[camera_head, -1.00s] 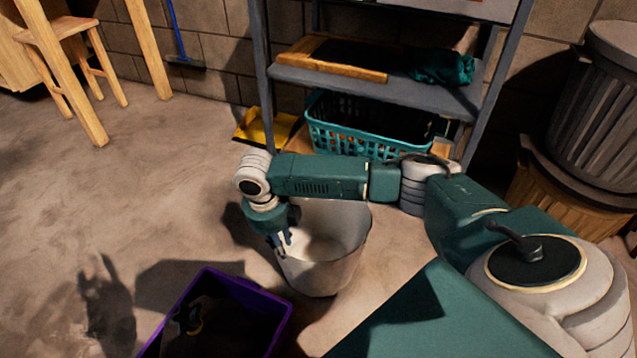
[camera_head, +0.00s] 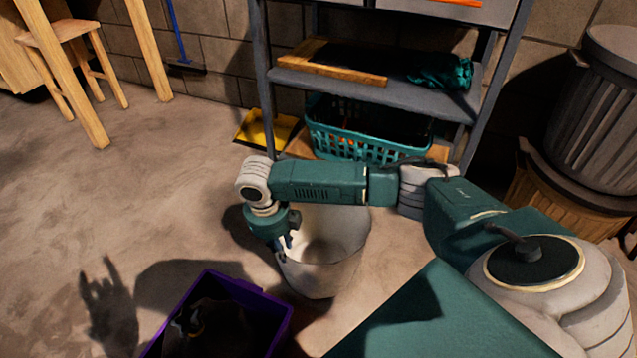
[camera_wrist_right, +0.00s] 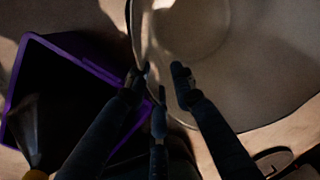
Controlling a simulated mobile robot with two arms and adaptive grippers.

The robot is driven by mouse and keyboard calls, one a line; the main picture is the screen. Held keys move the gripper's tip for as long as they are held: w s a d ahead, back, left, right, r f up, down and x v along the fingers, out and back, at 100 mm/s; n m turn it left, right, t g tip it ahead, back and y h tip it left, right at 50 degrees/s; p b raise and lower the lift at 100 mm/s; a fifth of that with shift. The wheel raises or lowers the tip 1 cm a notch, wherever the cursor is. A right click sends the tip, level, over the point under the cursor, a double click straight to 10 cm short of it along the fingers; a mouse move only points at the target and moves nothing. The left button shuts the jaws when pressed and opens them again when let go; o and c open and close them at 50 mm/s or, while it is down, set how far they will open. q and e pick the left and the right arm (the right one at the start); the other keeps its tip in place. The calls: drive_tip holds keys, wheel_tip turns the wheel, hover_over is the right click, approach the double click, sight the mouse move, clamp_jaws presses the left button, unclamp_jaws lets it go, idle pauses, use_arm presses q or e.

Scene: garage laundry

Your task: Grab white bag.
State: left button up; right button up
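A pale, off-white round bin or bag-like container (camera_head: 330,272) stands open-topped on the floor in the middle of the head view. I cannot tell whether it is the white bag itself or has a bag lining it. It also fills the upper right of the right wrist view (camera_wrist_right: 240,95). My right gripper (camera_head: 285,243) points down at its left rim. In the right wrist view its dark fingers (camera_wrist_right: 160,78) are apart, with the pale wall showing between them. Contact is not clear. My left gripper is not in view.
A purple-rimmed bin (camera_head: 281,318) with dark contents stands close at the front left. Behind are a grey shelf (camera_head: 400,92), a teal basket (camera_head: 350,147) and a yellow dustpan (camera_head: 256,133). A ribbed trash can (camera_head: 600,120) is at the right.

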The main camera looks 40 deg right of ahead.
clamp_jaws()
